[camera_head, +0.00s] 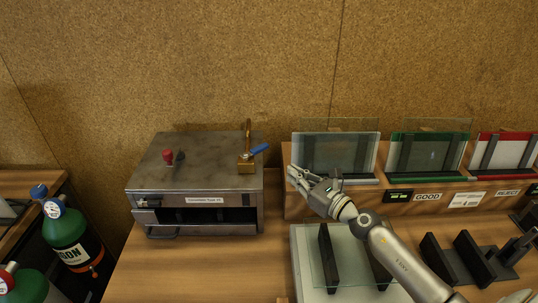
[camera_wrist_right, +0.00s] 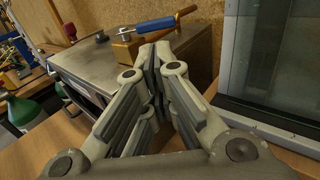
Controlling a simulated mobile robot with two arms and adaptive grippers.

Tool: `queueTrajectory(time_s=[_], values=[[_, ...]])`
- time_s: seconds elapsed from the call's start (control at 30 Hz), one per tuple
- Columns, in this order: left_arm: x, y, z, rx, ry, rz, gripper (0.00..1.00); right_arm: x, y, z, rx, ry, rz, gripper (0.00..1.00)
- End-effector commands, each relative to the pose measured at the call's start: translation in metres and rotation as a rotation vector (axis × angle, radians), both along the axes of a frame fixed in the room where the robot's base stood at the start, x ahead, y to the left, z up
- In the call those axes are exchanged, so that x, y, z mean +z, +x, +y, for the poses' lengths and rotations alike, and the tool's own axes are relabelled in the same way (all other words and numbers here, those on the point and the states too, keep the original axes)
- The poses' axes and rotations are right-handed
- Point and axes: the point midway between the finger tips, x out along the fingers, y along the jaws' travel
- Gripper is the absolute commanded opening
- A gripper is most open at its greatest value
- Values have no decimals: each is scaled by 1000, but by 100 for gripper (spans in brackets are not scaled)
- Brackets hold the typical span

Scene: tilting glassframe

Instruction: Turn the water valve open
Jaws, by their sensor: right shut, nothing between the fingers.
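The water valve (camera_head: 246,158) is a brass fitting with a blue lever handle (camera_head: 260,149), on the right part of the top of a grey metal box (camera_head: 200,165). The handle points to the right in the head view. In the right wrist view the blue handle (camera_wrist_right: 156,26) shows just beyond my fingertips, with the brass body (camera_wrist_right: 127,46) to its left. My right gripper (camera_head: 292,174) is shut and empty, to the right of the box and apart from the handle in the head view. My left gripper is not in view.
A glass pane in a rack (camera_head: 336,152) stands close to the right of my right gripper. A red knob (camera_head: 168,156) sits on the box top. Green gas bottles (camera_head: 66,236) stand at the left. A glass sheet on black supports (camera_head: 325,255) lies in front.

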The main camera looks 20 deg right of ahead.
Motion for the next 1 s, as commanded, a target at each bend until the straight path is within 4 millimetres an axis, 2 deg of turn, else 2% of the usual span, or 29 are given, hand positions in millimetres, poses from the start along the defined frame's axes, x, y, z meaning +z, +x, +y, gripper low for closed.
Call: queueTrajectory(time_s=[0.13,0.6,0.8,1.0], values=[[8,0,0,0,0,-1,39,4,23,7,0,2,-2,0],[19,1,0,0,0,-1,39,2,90,28,1,4,0,0],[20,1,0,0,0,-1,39,0,103,31,0,3,2,0],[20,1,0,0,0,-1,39,0,106,32,1,1,2,0]])
